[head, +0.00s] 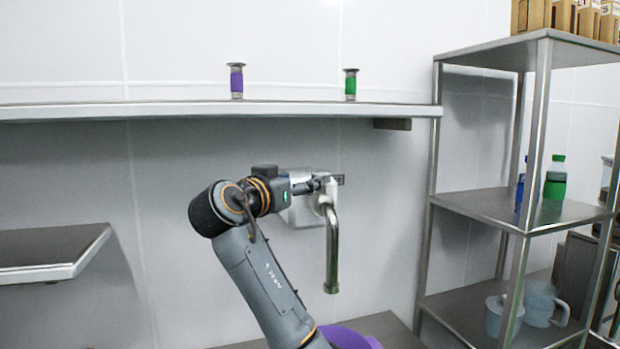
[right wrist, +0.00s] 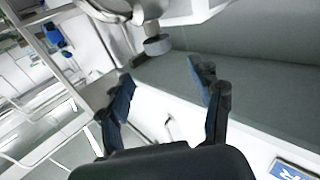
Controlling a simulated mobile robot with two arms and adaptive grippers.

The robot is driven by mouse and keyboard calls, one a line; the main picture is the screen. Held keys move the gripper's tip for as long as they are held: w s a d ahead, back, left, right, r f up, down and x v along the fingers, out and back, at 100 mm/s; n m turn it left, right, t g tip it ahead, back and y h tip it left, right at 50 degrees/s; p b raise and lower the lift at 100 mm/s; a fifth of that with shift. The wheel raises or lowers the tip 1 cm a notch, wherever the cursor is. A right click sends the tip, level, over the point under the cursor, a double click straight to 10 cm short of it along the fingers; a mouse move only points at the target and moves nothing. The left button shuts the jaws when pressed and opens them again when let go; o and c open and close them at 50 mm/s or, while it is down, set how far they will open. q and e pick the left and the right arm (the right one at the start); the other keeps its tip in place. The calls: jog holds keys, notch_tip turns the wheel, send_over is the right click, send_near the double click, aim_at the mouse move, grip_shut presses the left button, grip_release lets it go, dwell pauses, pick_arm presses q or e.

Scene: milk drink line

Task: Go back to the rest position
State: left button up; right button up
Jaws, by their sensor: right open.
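My right arm rises from the bottom middle of the head view and bends to the right. Its gripper (head: 318,185) is in front of the wall, close to a curved metal tap (head: 332,250) that hangs down. The gripper's fingers are partly hidden, and I cannot tell whether they touch the tap. In the right wrist view the gripper (right wrist: 163,78) has its two dark fingers spread wide, with nothing between them. My left gripper is not in view.
A long wall shelf (head: 200,110) above the arm holds a purple-banded container (head: 237,82) and a green-banded one (head: 350,85). A metal rack (head: 480,205) stands at right with a green bottle (head: 555,180) and light-blue jugs (head: 540,305). A lower shelf (head: 50,250) is at left.

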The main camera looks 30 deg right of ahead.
jog(key=shift+v, duration=0.75)
